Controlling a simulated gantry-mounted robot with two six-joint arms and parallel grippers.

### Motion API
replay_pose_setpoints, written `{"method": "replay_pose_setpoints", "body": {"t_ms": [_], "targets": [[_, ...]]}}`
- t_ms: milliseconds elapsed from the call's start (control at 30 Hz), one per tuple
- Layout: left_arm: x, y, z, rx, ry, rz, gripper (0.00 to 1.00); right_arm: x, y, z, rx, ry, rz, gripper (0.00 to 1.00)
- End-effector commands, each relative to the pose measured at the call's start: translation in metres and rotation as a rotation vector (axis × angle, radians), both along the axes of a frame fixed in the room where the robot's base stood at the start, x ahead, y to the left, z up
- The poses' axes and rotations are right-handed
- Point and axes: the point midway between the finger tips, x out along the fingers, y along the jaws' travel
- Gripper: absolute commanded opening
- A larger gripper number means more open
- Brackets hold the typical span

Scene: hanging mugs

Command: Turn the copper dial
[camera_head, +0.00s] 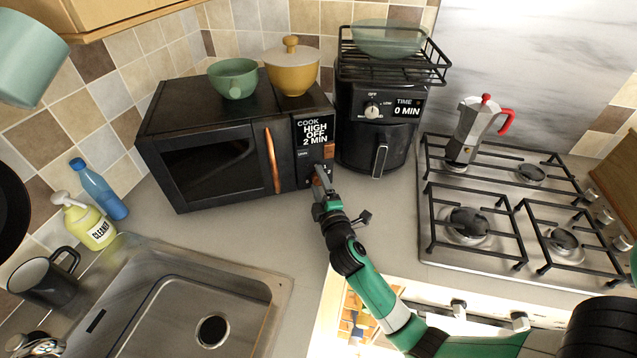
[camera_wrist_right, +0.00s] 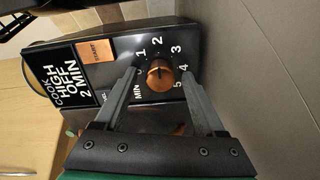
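The copper dial (camera_wrist_right: 159,76) is on the microwave's black control panel, ringed by numbers from 1 to 5. In the right wrist view it sits between the two fingertips of my right gripper (camera_wrist_right: 159,70). The gripper is open, with a visible gap on each side of the dial. In the head view my right gripper (camera_head: 321,172) reaches the lower part of the panel of the black microwave (camera_head: 222,125) and largely hides the dial. The display reads COOK HIGH OFF 2 MIN. My left gripper is not in view.
A copper start button (camera_wrist_right: 96,50) sits beside the dial, and a copper door handle (camera_head: 271,160) is to its left. A green bowl (camera_head: 232,79) and yellow pot (camera_head: 291,70) stand on the microwave. A black air fryer (camera_head: 372,125) stands close on the right.

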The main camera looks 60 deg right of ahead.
Motion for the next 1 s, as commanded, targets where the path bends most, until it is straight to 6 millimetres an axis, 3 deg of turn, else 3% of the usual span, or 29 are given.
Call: {"method": "replay_pose_setpoints", "body": {"t_ms": [267,700,1000], "targets": [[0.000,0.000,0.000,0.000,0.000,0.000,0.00,-0.004,0.005,-0.001,0.000,0.001,0.000,0.72],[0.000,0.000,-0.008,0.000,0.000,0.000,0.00,-0.064,0.074,-0.002,0.000,0.002,0.004,0.72],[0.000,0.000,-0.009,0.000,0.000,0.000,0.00,-0.078,0.087,0.000,0.000,0.000,0.000,0.72]]}}
